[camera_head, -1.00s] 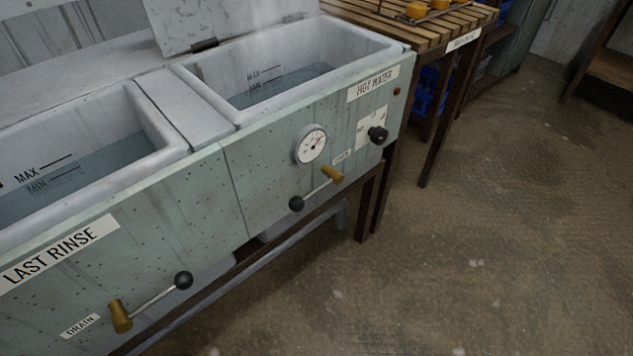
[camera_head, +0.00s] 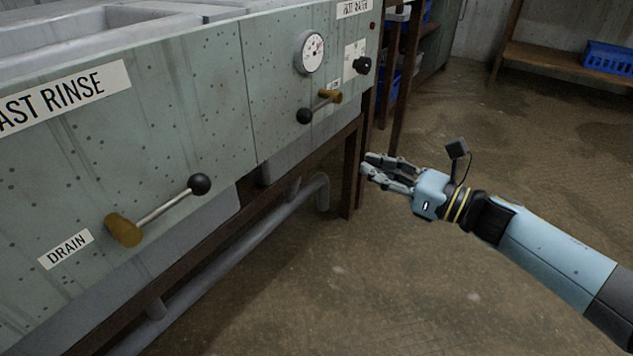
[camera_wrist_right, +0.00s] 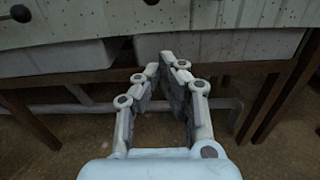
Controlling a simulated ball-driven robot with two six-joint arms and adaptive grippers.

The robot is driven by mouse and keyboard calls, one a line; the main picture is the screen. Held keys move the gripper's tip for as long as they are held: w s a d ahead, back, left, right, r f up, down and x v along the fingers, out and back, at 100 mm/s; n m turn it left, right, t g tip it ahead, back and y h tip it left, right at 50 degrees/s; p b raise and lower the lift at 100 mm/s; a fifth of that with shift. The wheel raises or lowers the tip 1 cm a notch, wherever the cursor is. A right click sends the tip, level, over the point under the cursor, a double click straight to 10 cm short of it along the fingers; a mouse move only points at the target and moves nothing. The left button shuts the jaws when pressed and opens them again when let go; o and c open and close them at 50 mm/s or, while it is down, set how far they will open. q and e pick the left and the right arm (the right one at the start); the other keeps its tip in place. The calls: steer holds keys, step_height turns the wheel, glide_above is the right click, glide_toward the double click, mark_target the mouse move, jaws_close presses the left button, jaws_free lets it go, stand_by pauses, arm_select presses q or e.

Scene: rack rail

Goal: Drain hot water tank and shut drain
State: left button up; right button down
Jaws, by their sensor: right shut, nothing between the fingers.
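The hot water tank's front panel (camera_head: 275,80) is at upper centre in the head view, its label cut by the top edge. Its drain valve has a brass body (camera_head: 330,97) and a lever ending in a black ball (camera_head: 304,116), pointing left and slightly down. In the right wrist view a black ball (camera_wrist_right: 150,2) shows at the top edge. The water inside is out of view. My right gripper (camera_head: 366,167) is shut and empty, below and right of that lever, apart from it, in front of the table leg. My left gripper is not in view.
The last rinse drain lever (camera_head: 165,207) is at left, with its own black ball. A round gauge (camera_head: 309,52) and black knob (camera_head: 361,66) sit above the hot water drain. A grey pipe (camera_head: 260,240) runs under the tanks. The floor (camera_head: 480,290) at right is clear.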

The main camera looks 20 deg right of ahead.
mark_target(316, 109)
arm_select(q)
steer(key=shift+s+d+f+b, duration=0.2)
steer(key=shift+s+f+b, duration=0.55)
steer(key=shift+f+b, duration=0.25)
arm_select(e)
steer(key=w+a+r, duration=0.3)
steer(key=w+a, duration=0.3)
steer(key=w, duration=0.4)
steer(key=shift+w, duration=0.4)
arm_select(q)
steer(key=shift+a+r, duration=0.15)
arm_select(e)
steer(key=shift+d+r, duration=0.1)
